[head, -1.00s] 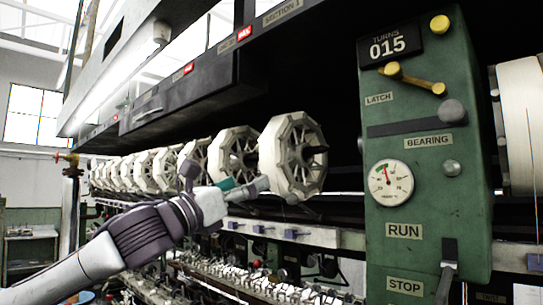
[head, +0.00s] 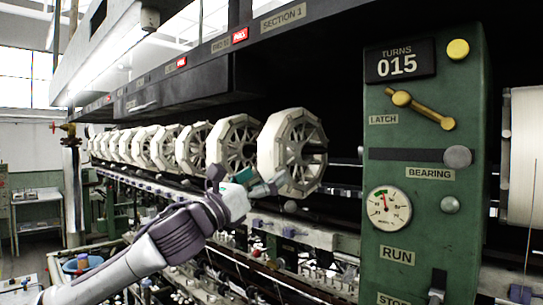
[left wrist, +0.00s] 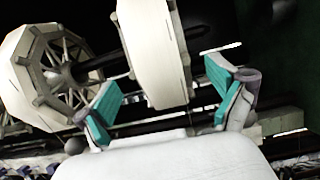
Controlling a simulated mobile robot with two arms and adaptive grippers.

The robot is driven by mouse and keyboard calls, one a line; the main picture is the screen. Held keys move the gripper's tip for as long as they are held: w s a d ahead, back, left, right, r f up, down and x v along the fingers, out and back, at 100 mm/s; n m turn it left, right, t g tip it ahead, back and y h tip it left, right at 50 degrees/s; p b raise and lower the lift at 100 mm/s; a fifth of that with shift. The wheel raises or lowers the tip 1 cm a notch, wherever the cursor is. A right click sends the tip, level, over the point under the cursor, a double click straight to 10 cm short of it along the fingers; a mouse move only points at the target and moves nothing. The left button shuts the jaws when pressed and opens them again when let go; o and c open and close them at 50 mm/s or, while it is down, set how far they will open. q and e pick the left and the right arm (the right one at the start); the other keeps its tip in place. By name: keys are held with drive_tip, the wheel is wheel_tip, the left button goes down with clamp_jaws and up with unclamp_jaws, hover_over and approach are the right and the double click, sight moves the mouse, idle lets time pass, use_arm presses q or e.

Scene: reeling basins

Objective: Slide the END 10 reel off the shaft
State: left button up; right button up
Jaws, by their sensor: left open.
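A row of white spoked reels sits on a dark shaft. The rightmost reel (head: 292,153), nearest the green end panel, is at the end of the row; no END 10 label can be read on it. In the left wrist view this reel (left wrist: 152,50) stands between and beyond the fingertips. My left gripper (head: 257,180) is open just below and left of that reel, with teal finger pads; it also shows in the left wrist view (left wrist: 165,98). I see no firm contact with the reel. A neighbouring reel (left wrist: 45,75) is to its left on the shaft (left wrist: 95,64). My right gripper is out of view.
The green panel (head: 430,215) carries a brass latch lever (head: 420,108), a BEARING slider knob (head: 457,156), a gauge (head: 389,208) and a display reading 015. A dark overhead beam (head: 190,85) runs above the reels. Rails and fittings lie below them.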

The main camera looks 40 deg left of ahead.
use_arm(q)
drive_tip(key=shift+w+r+p, duration=0.25)
drive_tip(key=shift+r+p, duration=0.15)
drive_tip(key=shift+w+f, duration=0.1)
drive_tip(key=shift+w, duration=0.05)
drive_tip(key=shift+x, duration=0.85)
drive_tip(key=shift+f, duration=0.1)
drive_tip(key=c, duration=1.3)
